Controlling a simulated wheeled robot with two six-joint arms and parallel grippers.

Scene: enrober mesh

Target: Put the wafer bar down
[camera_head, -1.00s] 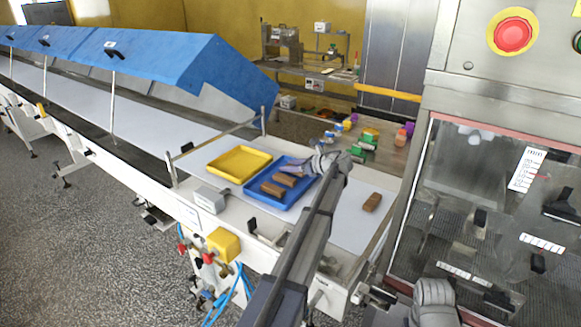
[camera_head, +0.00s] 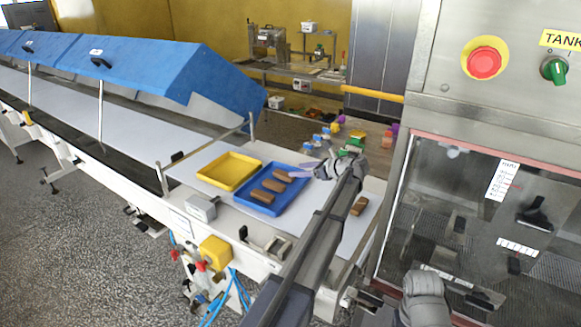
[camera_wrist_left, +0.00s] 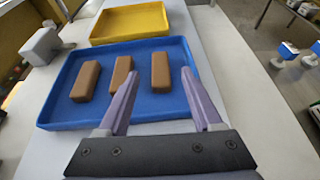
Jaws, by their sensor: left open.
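A blue tray (camera_head: 294,200) lies on the white belt with three brown wafer bars in it, side by side: a far one (camera_head: 284,176), a middle one (camera_head: 274,186) and a near one (camera_head: 262,196). My left gripper (camera_head: 294,173) is open at the tray's right side. In the left wrist view its purple fingers (camera_wrist_left: 158,82) reach over the tray rim, with the right-hand wafer bar (camera_wrist_left: 160,72) lying between or just beyond the tips. Contact cannot be told. Another wafer bar (camera_head: 358,206) lies on the belt right of my left arm. My right gripper's fingers do not show.
An empty yellow tray (camera_head: 229,171) stands next to the blue tray. A grey box (camera_head: 201,208) is at the belt's near edge. A blue hood (camera_head: 180,75) covers the belt to the left. A clear-doored machine (camera_head: 470,220) stands at the right.

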